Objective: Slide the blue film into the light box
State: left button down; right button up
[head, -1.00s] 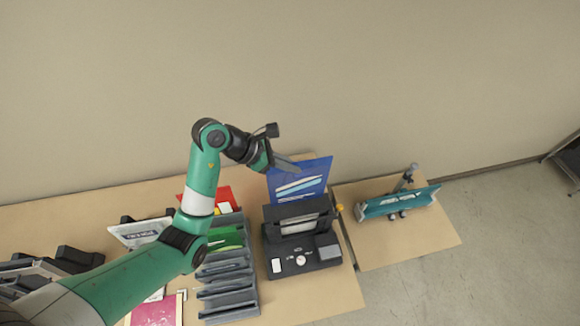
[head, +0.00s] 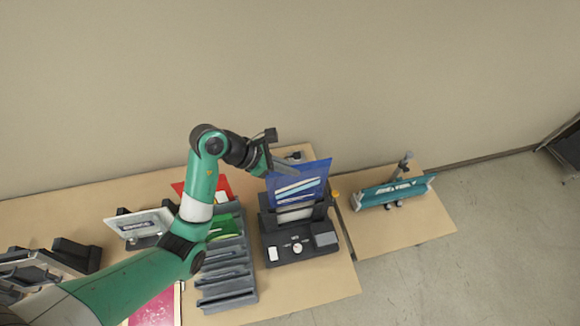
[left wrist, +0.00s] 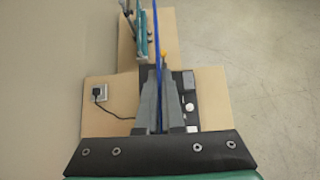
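The blue film (head: 297,183), a sheet with white and light-blue stripes, stands upright, held at its left edge. My left gripper (head: 288,169) is shut on it. In the left wrist view the film (left wrist: 156,30) shows edge-on between the two fingers (left wrist: 160,85). The film's lower edge overlaps the back of a black machine (head: 290,250) with a dial and a pale front panel; I cannot tell whether it is in the slot or just above or behind it. Which device is the light box is not labelled. My right gripper is not in view.
A teal trough-like device (head: 395,191) stands on a separate board (head: 420,225) at the right. A grey slotted rack (head: 228,280) with a green sheet (head: 222,229) and a red sheet (head: 221,188) are left of the machine. A white sign-like sheet (head: 140,224) stands further left.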

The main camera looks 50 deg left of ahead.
aim_at(290, 200)
pick_arm(q)
jog(key=shift+p, duration=0.3)
jog(key=shift+f, duration=0.2)
dwell(0.6)
jog(key=shift+f, duration=0.2)
jog(key=shift+f+b, duration=0.6)
jog(key=shift+f, duration=0.9)
jog(key=shift+f+b, duration=4.65)
jog(key=shift+f, duration=3.1)
